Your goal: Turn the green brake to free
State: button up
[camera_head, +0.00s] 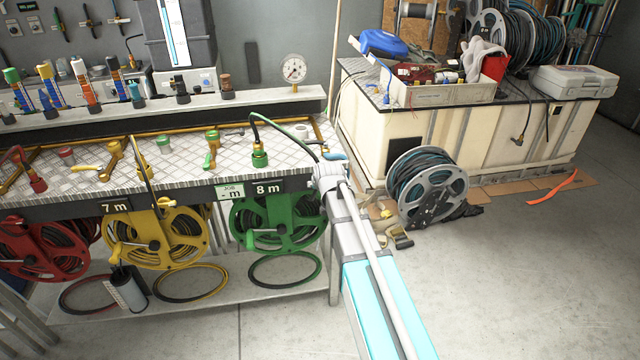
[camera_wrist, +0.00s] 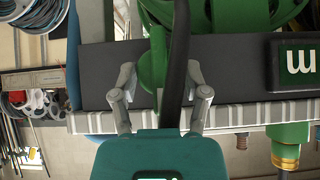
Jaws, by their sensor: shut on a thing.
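The green reel (camera_head: 290,225) hangs under the bench front beside the "8 m" label (camera_head: 268,187). My gripper (camera_wrist: 160,88) is at the bench's front edge, right of that label in the head view. In the wrist view, where the lettering is upside down, its two fingers are closed on either side of a green rounded piece, the green brake (camera_wrist: 151,68), in front of a dark panel. A black hose (camera_wrist: 180,60) crosses in front of the brake and hides part of it. In the head view my wrist hides the brake, and I cannot read its setting.
A green hose end (camera_head: 260,158) stands on the bench top (camera_head: 185,168), its black hose looping toward my wrist. Yellow (camera_head: 185,238) and red (camera_head: 30,250) reels are to the left. A grey loose reel (camera_head: 427,187) stands right of my arm. The floor at right is mostly clear.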

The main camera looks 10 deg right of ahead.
dwell(0.3)
jog(key=o, duration=1.1)
jog(key=s+f+g, duration=0.3)
jog(key=s+g, duration=0.2)
jog(key=s, duration=1)
jog(key=s+f+g, duration=0.3)
jog(key=s+g, duration=0.1)
jog(key=s, duration=1.1)
jog(key=r+p, duration=0.8)
jog(key=w+r+p, duration=0.1)
jog(key=r+p, duration=0.3)
jog(key=r, duration=0.1)
jog(key=shift+d, duration=0.15)
jog(key=shift+f, duration=0.1)
